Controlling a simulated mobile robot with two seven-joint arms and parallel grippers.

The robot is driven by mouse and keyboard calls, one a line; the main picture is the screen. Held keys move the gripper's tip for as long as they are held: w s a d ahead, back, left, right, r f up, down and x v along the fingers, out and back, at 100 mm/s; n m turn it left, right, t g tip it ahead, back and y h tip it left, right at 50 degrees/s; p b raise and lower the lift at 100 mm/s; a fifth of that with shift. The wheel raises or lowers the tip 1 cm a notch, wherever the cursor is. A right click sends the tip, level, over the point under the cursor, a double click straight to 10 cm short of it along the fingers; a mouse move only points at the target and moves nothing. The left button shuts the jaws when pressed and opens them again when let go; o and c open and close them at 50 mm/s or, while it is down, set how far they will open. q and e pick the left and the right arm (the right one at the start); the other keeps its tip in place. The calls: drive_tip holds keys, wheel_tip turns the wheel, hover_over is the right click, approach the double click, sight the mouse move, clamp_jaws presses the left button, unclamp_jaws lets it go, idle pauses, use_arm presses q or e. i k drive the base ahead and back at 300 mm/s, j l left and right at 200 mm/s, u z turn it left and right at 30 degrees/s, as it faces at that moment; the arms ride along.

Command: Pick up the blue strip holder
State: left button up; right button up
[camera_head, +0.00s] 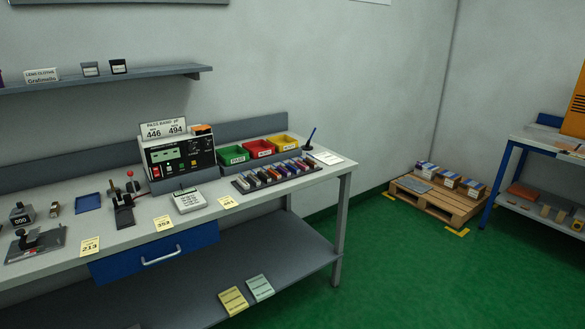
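On the workbench, a dark rack (240,188) holds a row of several small strip-like blocks in different colours. They are too small in the head view to tell surely which one is a blue strip holder. A flat dark-blue tray (87,203) lies further left on the bench top. Neither of my grippers is in view.
The grey workbench (140,232) has a blue drawer (155,255) below its top. A meter box (178,158) stands left of green (233,156), red (258,149) and yellow (284,144) bins. A pallet (435,199) with boxes stands at the right. Green floor between is clear.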

sight(292, 167)
drive_tip(key=i+z, duration=0.15)
drive_tip(key=i, duration=0.3)
drive_tip(key=i+j+z, duration=0.15)
drive_tip(key=i, duration=0.3)
drive_tip(key=i+j+z, duration=0.15)
drive_tip(key=i, duration=0.3)
drive_tip(key=i+j+z, duration=0.2)
drive_tip(key=i, duration=0.25)
